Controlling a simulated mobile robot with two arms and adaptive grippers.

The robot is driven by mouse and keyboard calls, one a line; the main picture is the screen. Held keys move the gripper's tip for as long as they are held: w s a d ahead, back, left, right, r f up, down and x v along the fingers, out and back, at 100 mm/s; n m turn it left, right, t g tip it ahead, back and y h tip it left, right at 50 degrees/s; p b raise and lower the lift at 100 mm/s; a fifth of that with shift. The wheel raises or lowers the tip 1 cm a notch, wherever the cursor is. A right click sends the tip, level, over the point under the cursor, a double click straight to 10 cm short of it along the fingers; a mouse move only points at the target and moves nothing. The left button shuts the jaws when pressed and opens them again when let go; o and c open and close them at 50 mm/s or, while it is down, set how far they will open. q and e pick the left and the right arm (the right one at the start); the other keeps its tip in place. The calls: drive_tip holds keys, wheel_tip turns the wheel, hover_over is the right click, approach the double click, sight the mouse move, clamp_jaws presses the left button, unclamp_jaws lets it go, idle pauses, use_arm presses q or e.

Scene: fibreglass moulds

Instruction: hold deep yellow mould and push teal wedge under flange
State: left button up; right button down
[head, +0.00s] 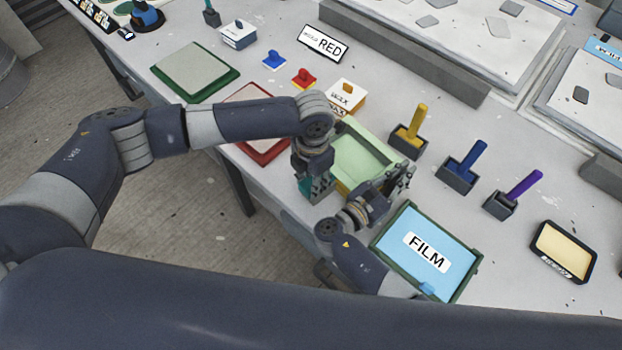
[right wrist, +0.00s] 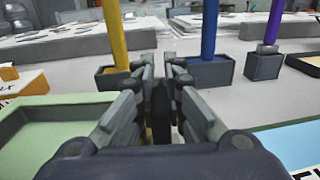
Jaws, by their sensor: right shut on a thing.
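The deep yellow mould (head: 338,184) has a pale green inside and stands near the table's front edge in the head view. Its green inside also shows at the left of the right wrist view (right wrist: 45,135). My right gripper (head: 402,178) is at the mould's right side, shut on its edge; the fingers (right wrist: 162,100) hide most of the contact. My left gripper (head: 314,182) points down at the mould's left side. The teal wedge (head: 321,188) shows at its fingertips, partly hidden by them. I cannot tell whether the fingers grip it, or whether it touches the flange.
A blue FILM tray (head: 395,250) lies right of the mould. Dark holders with yellow (head: 409,145), blue (head: 457,180) and purple (head: 500,206) handles stand behind. A red-edged mould (head: 262,157) and a WAX box (head: 345,95) are near my left arm.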

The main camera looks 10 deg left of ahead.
use_arm(q)
drive_tip(key=shift+w+d, duration=0.2)
drive_tip(key=shift+w, duration=0.15)
idle(0.4)
idle(0.5)
drive_tip(key=o, duration=1.2)
drive_tip(key=shift+f, duration=0.1)
wheel_tip(320, 180, up, 12)
